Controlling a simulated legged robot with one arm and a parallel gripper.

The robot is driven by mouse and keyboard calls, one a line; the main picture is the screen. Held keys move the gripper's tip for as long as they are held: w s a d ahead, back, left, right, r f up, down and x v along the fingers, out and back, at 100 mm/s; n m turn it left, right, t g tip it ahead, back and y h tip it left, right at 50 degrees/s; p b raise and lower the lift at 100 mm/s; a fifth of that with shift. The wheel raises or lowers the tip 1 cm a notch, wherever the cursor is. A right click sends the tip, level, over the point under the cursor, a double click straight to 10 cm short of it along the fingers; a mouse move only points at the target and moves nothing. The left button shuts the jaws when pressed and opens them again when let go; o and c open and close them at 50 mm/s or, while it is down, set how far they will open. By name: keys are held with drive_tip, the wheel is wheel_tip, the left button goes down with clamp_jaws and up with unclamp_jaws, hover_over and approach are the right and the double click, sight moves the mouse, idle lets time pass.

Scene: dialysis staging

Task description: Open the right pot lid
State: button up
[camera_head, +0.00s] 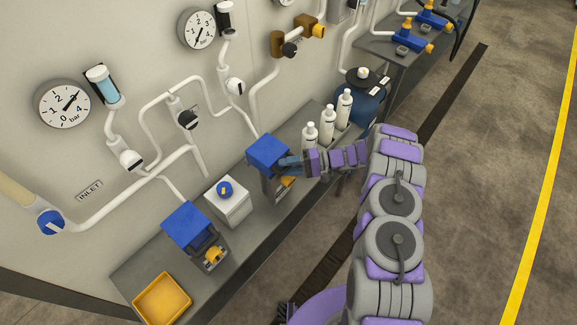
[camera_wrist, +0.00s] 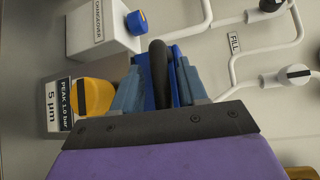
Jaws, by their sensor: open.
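The right pot has a blue lid (camera_head: 267,151) that sits down on its dark body in the head view. My gripper (camera_head: 284,164) is at the front of this pot, just below the lid's edge, and covers part of it. In the wrist view my gripper (camera_wrist: 160,72) is open, with one blue-grey finger on each side of a dark curved handle (camera_wrist: 158,75). Blue lid surface (camera_wrist: 176,66) shows behind the handle. I cannot tell whether the fingers touch the handle. A yellow knob (camera_wrist: 95,97) is beside the left finger.
A similar left pot (camera_head: 187,224) with a blue lid stands on the grey bench, near a yellow tray (camera_head: 162,300). A white changeover box (camera_head: 228,203) is between the pots. Several white bottles (camera_head: 327,122) stand close to my gripper's right. Pipes and gauges line the wall behind.

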clamp_jaws()
idle(0.5)
drive_tip(key=shift+r, duration=0.1)
